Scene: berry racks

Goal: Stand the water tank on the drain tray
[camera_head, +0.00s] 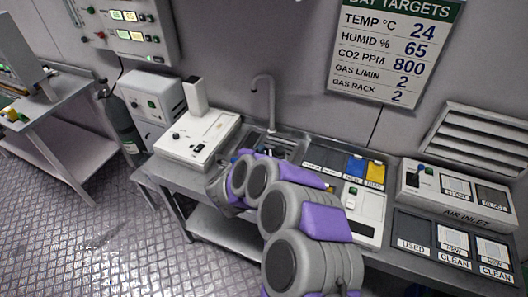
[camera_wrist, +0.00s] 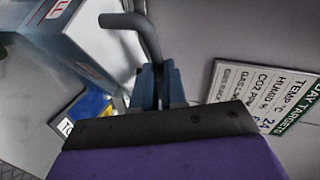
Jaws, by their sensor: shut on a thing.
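The water tank appears to be the pale box with blue edges and red lettering (camera_wrist: 48,45) at the upper left of the wrist view. My gripper (camera_wrist: 157,82) has its dark fingers close together at the foot of a grey bent bar (camera_wrist: 140,24). In the head view my arm hides the gripper and the tank. The metal sink with its drain area (camera_head: 285,145), likely the drain tray, lies below the tap and is partly hidden by my arm.
A gooseneck tap (camera_head: 264,88) rises behind the sink. A white device (camera_head: 197,138) stands left of it. A targets sign (camera_head: 393,50) hangs on the wall.

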